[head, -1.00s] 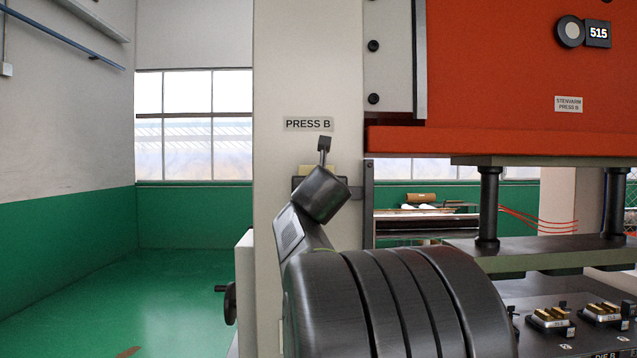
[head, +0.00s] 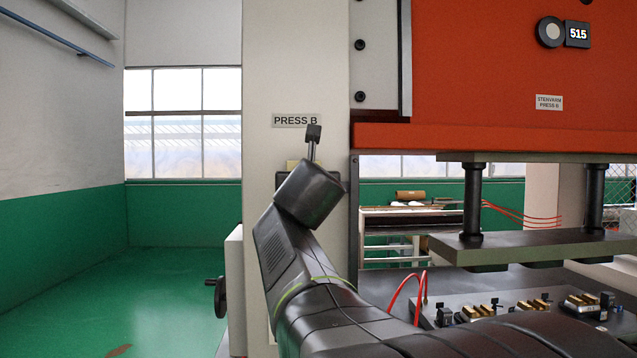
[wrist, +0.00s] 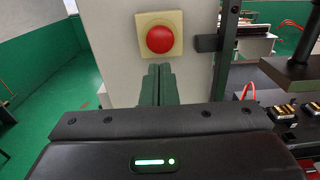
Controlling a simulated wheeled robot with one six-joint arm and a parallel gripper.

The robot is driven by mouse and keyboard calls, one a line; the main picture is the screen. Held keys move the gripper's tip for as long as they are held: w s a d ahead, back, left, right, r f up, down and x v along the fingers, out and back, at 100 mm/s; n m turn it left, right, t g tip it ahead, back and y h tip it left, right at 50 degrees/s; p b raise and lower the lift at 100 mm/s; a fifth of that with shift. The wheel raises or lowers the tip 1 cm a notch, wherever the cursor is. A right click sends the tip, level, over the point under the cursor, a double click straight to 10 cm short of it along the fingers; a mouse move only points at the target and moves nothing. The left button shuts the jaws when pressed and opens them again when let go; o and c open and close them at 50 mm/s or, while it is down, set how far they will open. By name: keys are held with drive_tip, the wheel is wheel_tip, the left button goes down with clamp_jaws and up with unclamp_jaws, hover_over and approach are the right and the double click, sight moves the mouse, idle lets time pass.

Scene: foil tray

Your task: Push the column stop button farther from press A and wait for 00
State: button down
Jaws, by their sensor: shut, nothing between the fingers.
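A red round stop button (wrist: 160,39) on a pale yellow square plate (wrist: 177,20) shows on the grey column in the wrist view. In the head view the column (head: 296,60) carries a PRESS B label (head: 296,121), and my arm hides the button. My gripper (wrist: 159,68) is shut and empty, its fingertips just below the button in the wrist picture. I cannot tell whether they touch the plate. The display (head: 578,34) on the orange press reads 515.
The orange press body (head: 480,60) stands right of the column. Below it are a plate on dark posts (head: 474,200) and brass fittings (head: 485,310) with red hoses. A dark handwheel (head: 217,297) sticks out at the column's left. Green floor (head: 170,300) is open at left.

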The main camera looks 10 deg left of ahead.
drive_tip(key=s, duration=0.3)
drive_tip(key=shift+d+f, duration=0.1)
drive_tip(key=shift+d, duration=0.15)
drive_tip(key=shift+w, duration=0.15)
